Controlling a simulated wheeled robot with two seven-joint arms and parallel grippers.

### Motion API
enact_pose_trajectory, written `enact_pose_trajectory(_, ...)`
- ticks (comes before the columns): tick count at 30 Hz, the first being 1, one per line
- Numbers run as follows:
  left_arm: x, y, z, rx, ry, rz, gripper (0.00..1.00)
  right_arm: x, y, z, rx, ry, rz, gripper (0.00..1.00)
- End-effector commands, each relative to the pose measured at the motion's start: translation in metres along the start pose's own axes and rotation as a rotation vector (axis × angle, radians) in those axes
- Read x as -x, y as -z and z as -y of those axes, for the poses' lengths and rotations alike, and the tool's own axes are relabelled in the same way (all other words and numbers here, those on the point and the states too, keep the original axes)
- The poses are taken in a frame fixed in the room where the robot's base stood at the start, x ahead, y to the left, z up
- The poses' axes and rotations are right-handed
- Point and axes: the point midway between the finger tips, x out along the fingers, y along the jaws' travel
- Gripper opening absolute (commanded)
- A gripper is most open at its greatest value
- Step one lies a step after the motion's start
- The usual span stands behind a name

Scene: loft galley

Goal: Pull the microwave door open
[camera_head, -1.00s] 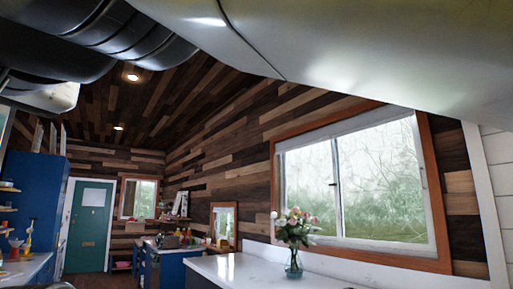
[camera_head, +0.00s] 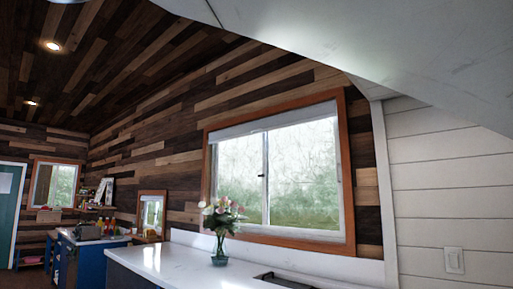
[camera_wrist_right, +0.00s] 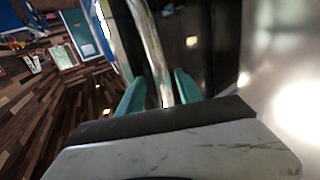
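In the right wrist view, a long pale metallic bar (camera_wrist_right: 152,48), which looks like the microwave door handle, runs down between the two teal fingers of my right gripper (camera_wrist_right: 160,88). The fingers stand apart, one on each side of the bar; whether they press on it is unclear. A dark glossy panel (camera_wrist_right: 205,45), apparently part of the microwave front, lies behind and right of the bar. The microwave is not identifiable in the head view. My left gripper is not in view.
In the head view, a white counter (camera_head: 160,262) runs below a window (camera_head: 280,180), with a flower vase (camera_head: 220,240) and a dark recessed fixture (camera_head: 283,281) on it. The wrist view shows wooden floor (camera_wrist_right: 45,110) at left.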

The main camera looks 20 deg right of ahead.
Motion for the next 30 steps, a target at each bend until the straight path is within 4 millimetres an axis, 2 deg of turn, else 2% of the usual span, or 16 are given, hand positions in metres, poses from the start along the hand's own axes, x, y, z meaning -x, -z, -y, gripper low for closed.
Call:
enact_pose_trajectory(1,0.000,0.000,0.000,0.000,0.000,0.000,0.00,0.006,-0.002,0.015,0.022,0.014,-0.005,0.42)
enact_pose_trajectory(8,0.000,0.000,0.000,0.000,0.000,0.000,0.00,0.010,-0.001,0.016,0.022,0.015,-0.006,0.42)
enact_pose_trajectory(21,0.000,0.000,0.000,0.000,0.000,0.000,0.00,0.074,0.000,0.009,0.011,0.012,-0.005,0.42)
enact_pose_trajectory(30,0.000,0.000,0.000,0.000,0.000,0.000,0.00,0.080,-0.001,0.003,0.003,0.004,-0.001,0.42)
